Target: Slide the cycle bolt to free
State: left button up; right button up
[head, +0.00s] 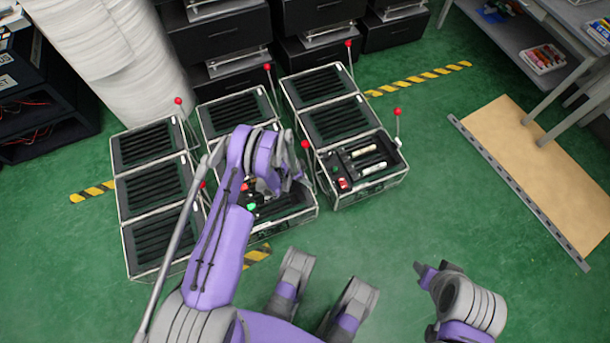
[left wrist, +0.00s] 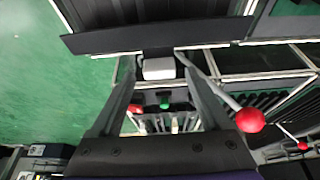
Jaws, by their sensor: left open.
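The lever fixtures stand as rows of black boxes on the green floor. My left gripper (head: 266,187) is over the front box of the middle row (head: 290,218), partly hiding its top. In the left wrist view my left gripper (left wrist: 158,66) is open, its fingers on either side of a small white block (left wrist: 158,69); I cannot tell whether they touch it. A green button (left wrist: 164,104) and a red button (left wrist: 135,109) show beyond. I cannot tell for sure which part is the cycle bolt. My right gripper (head: 428,270) is low at the right, above bare floor; its opening is unclear.
Levers with red ball knobs rise beside the boxes; one red knob (head: 305,144) is close to my left gripper, and a large one (left wrist: 250,120) shows in the wrist view. The front right box (head: 372,190) holds pale handles. Open green floor lies to the right.

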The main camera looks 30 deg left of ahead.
pick_arm(q)
jog(key=p+v, duration=0.2)
jog(key=v, duration=0.8)
jog(key=shift+r, duration=0.2)
